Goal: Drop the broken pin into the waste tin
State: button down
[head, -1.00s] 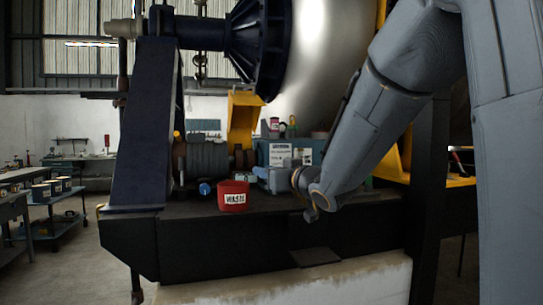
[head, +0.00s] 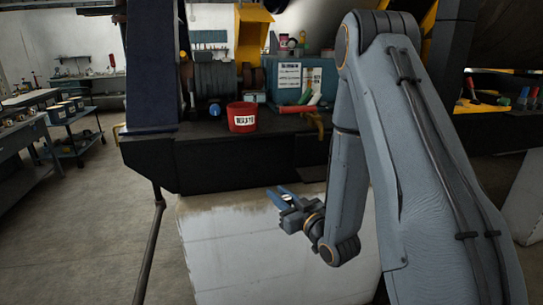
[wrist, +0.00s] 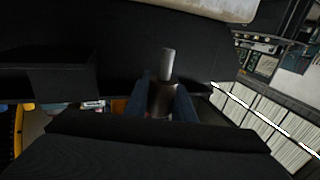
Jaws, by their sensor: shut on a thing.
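The red tin (head: 242,124) with a white label stands upright on the dark ledge left of centre in the head view. Its label is not clearly readable, and its inside is hidden. My gripper (head: 282,196) is below and right of the tin in the picture, in front of the pale block under the ledge. In the wrist view my gripper (wrist: 163,98) is shut on the broken pin (wrist: 168,62), a short grey cylinder with a wider, darker lower part. The pin sticks out past the blue fingertips. The tin cannot be made out in the wrist view.
The dark ledge (head: 225,168) also carries a blue box (head: 290,84) with papers, a motor-like drum (head: 212,88), and coloured tools (head: 305,106) right of the tin. A dark blue upright (head: 151,70) rises left of the tin. Open floor lies at left.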

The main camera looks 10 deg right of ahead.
aim_at(249, 126)
jog(key=u, duration=2)
jog(key=i, duration=1.05)
jog(key=z, duration=3.2)
